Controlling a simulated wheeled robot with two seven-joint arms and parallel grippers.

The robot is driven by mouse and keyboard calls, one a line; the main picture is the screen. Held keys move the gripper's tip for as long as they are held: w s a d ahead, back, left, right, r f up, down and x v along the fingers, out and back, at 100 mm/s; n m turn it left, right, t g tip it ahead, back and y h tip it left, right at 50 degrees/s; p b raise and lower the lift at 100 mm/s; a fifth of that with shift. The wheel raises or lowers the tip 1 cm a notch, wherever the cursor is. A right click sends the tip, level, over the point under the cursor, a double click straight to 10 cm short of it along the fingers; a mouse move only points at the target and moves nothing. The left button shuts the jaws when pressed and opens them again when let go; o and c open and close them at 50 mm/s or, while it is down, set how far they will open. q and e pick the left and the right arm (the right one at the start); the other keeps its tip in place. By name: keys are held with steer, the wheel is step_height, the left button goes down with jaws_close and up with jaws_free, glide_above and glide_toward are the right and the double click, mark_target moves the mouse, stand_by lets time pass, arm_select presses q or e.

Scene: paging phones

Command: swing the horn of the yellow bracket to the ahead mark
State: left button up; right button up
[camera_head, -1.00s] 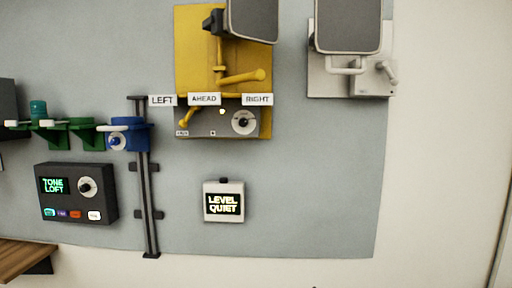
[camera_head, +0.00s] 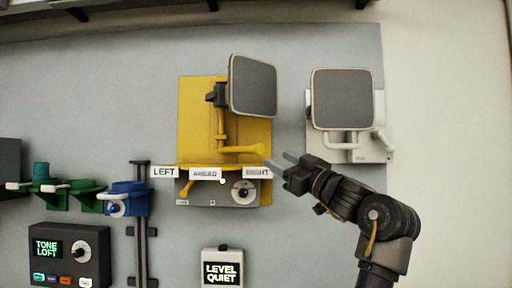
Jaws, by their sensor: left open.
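The yellow bracket (camera_head: 195,110) is fixed on the grey wall panel. Its horn (camera_head: 253,86), a dark square face with a pale rim, is turned toward the right. A yellow handle (camera_head: 243,150) under the horn points right, its tip above the RIGHT mark (camera_head: 257,173). The AHEAD mark (camera_head: 205,173) is at the middle of the bracket's lower edge and the LEFT mark (camera_head: 164,172) is at its left. My left gripper (camera_head: 279,161) is open and empty, just right of the handle's tip. Its fingers overlap the RIGHT mark's edge in view; contact cannot be told. My right gripper is not in view.
A white bracket with a square horn (camera_head: 342,98) is close to the right, above my arm. A grey box with a dial (camera_head: 243,191) is below the marks. Blue (camera_head: 128,199) and green holders, a TONE LOFT box (camera_head: 92,262) and a LEVEL QUIET box (camera_head: 222,250) are lower.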

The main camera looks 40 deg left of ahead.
mark_target(261, 150)
arm_select(q)
steer(key=p+x, duration=0.5)
steer(key=x, duration=0.4)
steer(key=shift+a+r, duration=0.2)
steer(key=shift+a, duration=0.1)
steer(key=shift+w+a+p, duration=0.1)
steer(key=shift+a+p, duration=0.35)
steer(key=shift+p, duration=0.05)
jaws_close()
